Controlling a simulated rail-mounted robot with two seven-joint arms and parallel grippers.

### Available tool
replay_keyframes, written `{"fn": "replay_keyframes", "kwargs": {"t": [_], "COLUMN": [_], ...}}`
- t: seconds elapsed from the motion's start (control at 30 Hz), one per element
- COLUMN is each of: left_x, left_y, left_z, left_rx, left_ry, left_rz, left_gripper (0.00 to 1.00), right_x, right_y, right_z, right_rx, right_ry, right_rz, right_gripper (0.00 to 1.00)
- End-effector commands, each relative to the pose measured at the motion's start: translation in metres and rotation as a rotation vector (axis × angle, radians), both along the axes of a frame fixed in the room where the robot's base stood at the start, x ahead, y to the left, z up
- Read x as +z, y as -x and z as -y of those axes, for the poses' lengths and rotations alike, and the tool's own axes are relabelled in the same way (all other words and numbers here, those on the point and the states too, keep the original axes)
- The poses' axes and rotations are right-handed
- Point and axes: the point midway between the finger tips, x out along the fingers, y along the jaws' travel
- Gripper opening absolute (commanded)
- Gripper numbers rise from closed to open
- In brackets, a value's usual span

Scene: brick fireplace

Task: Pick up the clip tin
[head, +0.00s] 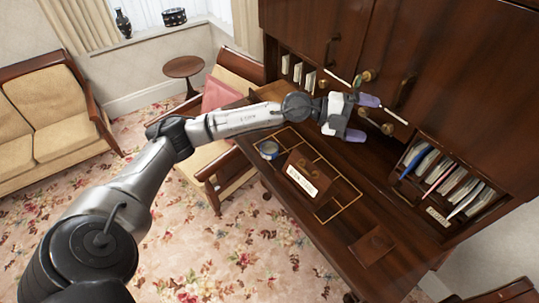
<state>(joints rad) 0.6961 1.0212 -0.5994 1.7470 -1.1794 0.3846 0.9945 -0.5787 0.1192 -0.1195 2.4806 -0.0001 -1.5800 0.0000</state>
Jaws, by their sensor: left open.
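A small round tin (269,149) with blue on its side, which looks like the clip tin, sits on the desk top (335,228) near its left edge. Its contents are too small to tell. My left gripper (362,118) is over the back of the desk, in front of the cabinet doors. Its two purple-tipped fingers are apart with nothing seen between them. It is well to the right of the tin and apart from it. My right gripper is not in view.
A brown box (307,172) with a white label stands right of the tin, within gold inlay lines. Upright files (450,183) fill a cubby at the right. Cabinet doors (440,70) rise behind. A chair (232,185) stands against the desk's left side. The desk's front is mostly clear.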

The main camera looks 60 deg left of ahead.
Motion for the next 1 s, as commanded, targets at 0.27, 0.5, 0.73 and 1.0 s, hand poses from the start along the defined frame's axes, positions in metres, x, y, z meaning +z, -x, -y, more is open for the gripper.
{"fn": "replay_keyframes", "kwargs": {"t": [0.27,0.5,0.73,1.0], "left_x": [-0.109,-0.144,-0.148,-0.185], "left_y": [0.030,0.079,0.110,0.117], "left_z": [-0.104,-0.201,-0.245,-0.253], "left_rx": [0.045,0.293,0.456,0.488], "left_ry": [-0.399,-0.577,-0.635,-0.643], "left_rz": [-0.663,-1.138,-1.359,-1.403], "left_gripper": [0.92,0.92,0.92,0.92], "right_x": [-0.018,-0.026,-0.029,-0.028], "right_y": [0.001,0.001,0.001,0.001], "right_z": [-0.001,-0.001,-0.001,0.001], "right_rx": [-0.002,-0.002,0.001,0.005], "right_ry": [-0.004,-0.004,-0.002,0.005], "right_rz": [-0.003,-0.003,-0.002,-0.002], "right_gripper": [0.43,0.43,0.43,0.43]}}
